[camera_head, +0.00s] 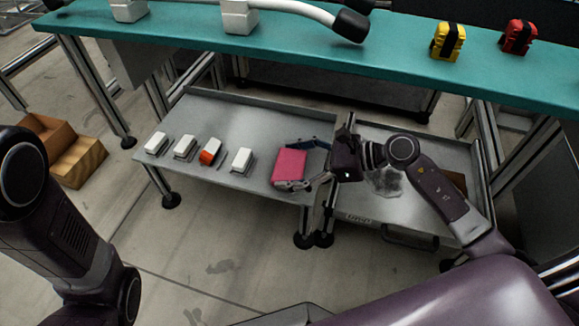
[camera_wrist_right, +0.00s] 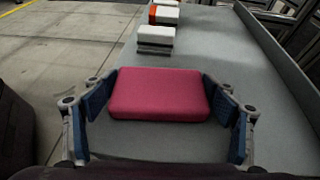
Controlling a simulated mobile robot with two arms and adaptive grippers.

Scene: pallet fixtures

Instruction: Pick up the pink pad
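The pink pad (camera_head: 290,165) lies on the grey metal table, near its right end. It also shows in the right wrist view (camera_wrist_right: 158,95), in the middle. My right gripper (camera_head: 297,166) reaches in from the right, low over the table. Its two blue-lined fingers are spread wide, one on each side of the pad, as the right wrist view (camera_wrist_right: 160,92) shows. I cannot tell whether they touch the pad's edges. The pad looks flat. My left arm shows at the left, but its gripper is out of view.
Several white blocks (camera_head: 242,159) stand in a row left of the pad, one with an orange side (camera_head: 209,153). A teal shelf (camera_head: 290,42) runs above and behind. A second grey table (camera_head: 375,205) adjoins at right. A brown box (camera_head: 75,160) sits on the floor.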

